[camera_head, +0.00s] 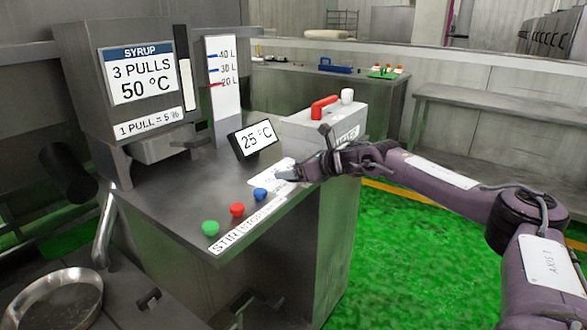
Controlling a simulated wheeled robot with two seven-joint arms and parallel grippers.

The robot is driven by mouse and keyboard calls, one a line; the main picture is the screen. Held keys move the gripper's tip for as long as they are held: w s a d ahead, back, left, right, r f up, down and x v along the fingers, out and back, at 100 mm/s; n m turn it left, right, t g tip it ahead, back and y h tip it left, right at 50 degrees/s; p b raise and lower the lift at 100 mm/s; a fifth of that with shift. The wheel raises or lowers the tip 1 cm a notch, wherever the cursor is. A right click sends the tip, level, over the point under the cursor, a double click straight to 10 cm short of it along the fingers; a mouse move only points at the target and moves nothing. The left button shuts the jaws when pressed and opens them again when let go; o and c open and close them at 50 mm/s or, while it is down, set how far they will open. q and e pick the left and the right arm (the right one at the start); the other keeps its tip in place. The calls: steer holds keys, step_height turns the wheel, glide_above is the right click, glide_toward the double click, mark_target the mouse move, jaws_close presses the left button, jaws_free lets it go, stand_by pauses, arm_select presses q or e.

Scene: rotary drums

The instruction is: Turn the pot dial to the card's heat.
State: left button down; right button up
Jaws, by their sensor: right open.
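The card (142,75) on the upright grey panel reads "SYRUP, 3 PULLS, 50 °C". A small tilted display (254,139) on the counter reads "25 °C". My right gripper (303,155) is open at the counter's right edge, just right of and below the display. A pale label plate (268,177) lies on the counter, partly covered by the gripper. I cannot make out the pot dial; the gripper may hide it. My left gripper is not in view.
Green (210,228), red (237,210) and blue (260,194) buttons line the counter's front edge. A grey box with a red handle (323,107) stands behind the gripper. A level gauge (222,78) stands beside the card panel. Green floor is open at the right.

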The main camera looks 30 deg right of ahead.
steer(key=c, duration=1)
